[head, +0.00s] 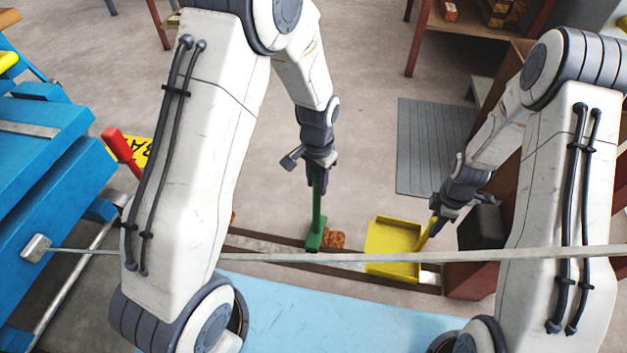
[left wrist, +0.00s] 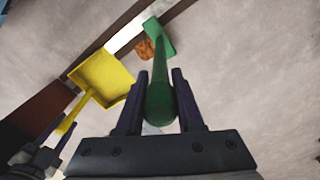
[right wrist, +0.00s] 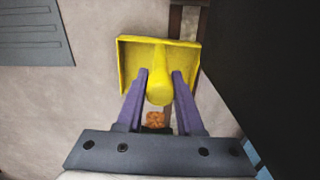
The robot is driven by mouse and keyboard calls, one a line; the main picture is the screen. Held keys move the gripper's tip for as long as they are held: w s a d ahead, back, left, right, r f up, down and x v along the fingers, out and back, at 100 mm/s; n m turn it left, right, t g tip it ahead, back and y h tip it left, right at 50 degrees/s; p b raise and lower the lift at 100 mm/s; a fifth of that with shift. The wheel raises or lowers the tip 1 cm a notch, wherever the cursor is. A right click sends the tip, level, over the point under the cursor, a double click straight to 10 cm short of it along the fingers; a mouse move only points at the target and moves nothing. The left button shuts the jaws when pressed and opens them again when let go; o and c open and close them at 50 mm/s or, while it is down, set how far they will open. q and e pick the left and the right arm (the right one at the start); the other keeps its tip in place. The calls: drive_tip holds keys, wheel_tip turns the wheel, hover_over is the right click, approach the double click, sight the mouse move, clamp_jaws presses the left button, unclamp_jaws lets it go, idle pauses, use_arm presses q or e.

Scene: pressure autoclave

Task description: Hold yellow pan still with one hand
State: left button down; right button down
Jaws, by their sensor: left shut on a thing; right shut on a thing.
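The yellow pan (head: 393,240) is a dustpan lying low at the floor, its tray flat and empty as far as I can see. My right gripper (head: 437,213) is shut on its handle; the right wrist view shows the handle (right wrist: 160,88) between the fingers (right wrist: 160,100). My left gripper (head: 318,168) is shut on the handle of a green brush (head: 317,210), held upright with its head low. In the left wrist view the green handle (left wrist: 160,100) sits between the fingers (left wrist: 160,98). An orange-brown clump (head: 335,240) lies beside the brush head, between brush and pan.
A blue machine (head: 50,190) with a red handle stands left. A grey mat (head: 425,140) lies behind the pan.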

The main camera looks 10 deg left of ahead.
use_arm(q)
drive_tip(key=shift+d+r, duration=0.1)
drive_tip(key=shift+d, duration=1.5)
drive_tip(key=shift+s+d, duration=0.2)
drive_tip(key=shift+d, duration=1.75)
drive_tip(key=shift+s+d, duration=0.1)
drive_tip(key=shift+d, duration=1.9)
drive_tip(key=d, duration=0.4)
drive_tip(key=shift+s, duration=0.1)
